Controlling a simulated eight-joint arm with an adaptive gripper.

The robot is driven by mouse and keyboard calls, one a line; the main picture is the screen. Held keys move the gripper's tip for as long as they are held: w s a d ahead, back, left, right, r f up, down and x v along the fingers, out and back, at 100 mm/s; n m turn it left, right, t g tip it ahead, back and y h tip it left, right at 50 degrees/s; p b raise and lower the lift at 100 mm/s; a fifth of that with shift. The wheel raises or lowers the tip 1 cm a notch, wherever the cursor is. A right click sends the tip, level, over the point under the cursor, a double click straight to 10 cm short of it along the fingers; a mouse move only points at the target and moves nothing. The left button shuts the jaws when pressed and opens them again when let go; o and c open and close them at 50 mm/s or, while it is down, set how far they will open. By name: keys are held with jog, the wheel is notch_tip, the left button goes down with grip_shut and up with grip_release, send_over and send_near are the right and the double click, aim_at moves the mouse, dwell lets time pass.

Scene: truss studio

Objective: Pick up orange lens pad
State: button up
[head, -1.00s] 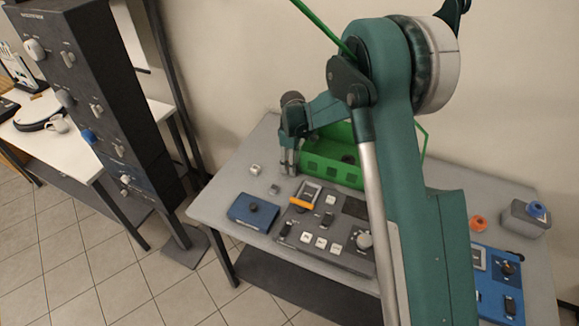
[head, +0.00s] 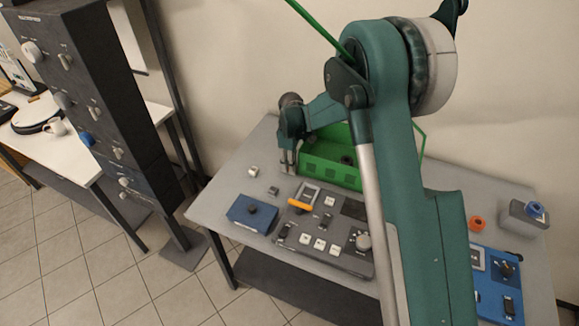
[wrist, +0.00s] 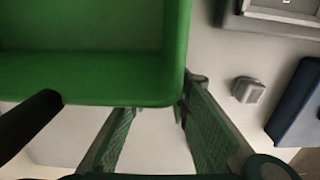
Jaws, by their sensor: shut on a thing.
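Two orange things show in the head view, and I cannot tell for sure which is the lens pad. One is an orange bar-like piece (head: 299,204) at the front of a small framed device on the dark control panel. The other is a small round orange piece (head: 478,222) with a dark centre, at the right of the table. My gripper (head: 289,163) points down at the left end of the green crate (head: 316,171), apart from both. In the wrist view its fingers (wrist: 158,135) stand apart beside the crate's rim (wrist: 150,102). What they grip is not clear.
A blue panel (head: 488,300) and a grey block with a blue top (head: 522,219) are at right. The table's left corner is clear.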

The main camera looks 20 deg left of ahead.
jog(key=shift+r, duration=0.1)
notch_tip(320, 180, up, 18)
dwell(0.7)
dwell(0.5)
